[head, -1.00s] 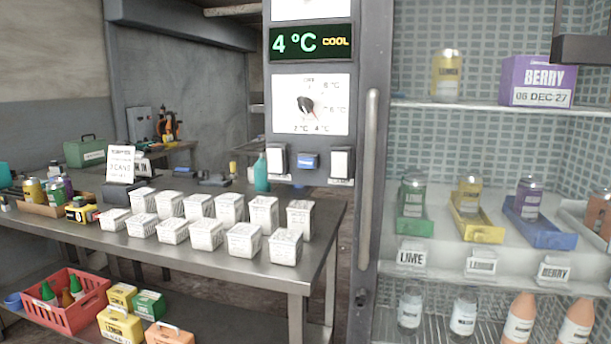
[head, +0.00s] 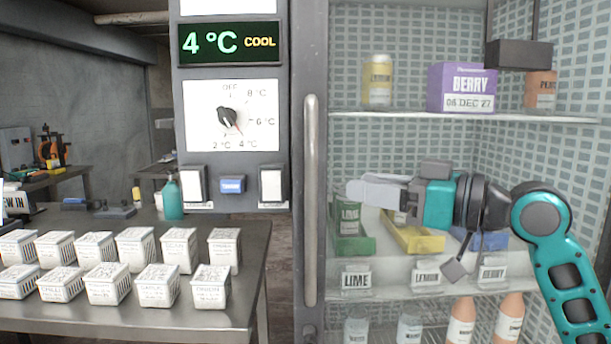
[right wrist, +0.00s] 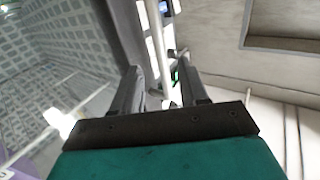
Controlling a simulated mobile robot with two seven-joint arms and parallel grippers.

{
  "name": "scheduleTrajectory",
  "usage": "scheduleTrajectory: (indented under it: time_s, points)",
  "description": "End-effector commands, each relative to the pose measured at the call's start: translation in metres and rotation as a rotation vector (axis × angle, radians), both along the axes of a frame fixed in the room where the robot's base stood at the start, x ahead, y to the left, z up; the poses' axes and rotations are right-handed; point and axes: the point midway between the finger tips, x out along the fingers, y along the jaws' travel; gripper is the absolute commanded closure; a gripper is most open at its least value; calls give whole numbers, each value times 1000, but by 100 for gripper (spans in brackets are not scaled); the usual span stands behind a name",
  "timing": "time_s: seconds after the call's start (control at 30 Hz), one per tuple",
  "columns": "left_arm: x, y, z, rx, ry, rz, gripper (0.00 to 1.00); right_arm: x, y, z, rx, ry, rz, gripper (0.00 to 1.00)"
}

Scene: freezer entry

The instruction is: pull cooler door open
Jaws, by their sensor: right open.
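The cooler door is a glass door with a dark frame (head: 314,60), and it looks shut. Its long vertical grey handle (head: 311,200) is on the door's left edge in the head view. My right gripper (head: 352,190) is in front of the glass, a little to the right of the handle, pointing left towards it. In the right wrist view the two fingers of my right gripper (right wrist: 165,88) are apart, with a pale bar, apparently the handle, showing beyond and between them. Nothing is held. My left gripper is not in view.
Left of the door is a control panel with a dial (head: 230,116) and a temperature display (head: 229,42). A metal table (head: 245,260) with several white containers stands at the left. Bottles, boxes and coloured trays sit on shelves behind the glass.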

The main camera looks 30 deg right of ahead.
Motion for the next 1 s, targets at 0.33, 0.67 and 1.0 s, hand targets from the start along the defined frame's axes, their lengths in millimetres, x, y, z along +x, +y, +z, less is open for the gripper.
scheduleTrajectory:
  time_s: [0.33, 0.67, 1.0]
  points:
    - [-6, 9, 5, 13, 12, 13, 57, 46, 21, 3, 1, 0, 1, 56]
    - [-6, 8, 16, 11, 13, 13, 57, 83, 37, 2, 5, -1, -1, 56]
    - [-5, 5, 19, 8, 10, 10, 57, 92, 42, 0, 1, 0, -1, 56]
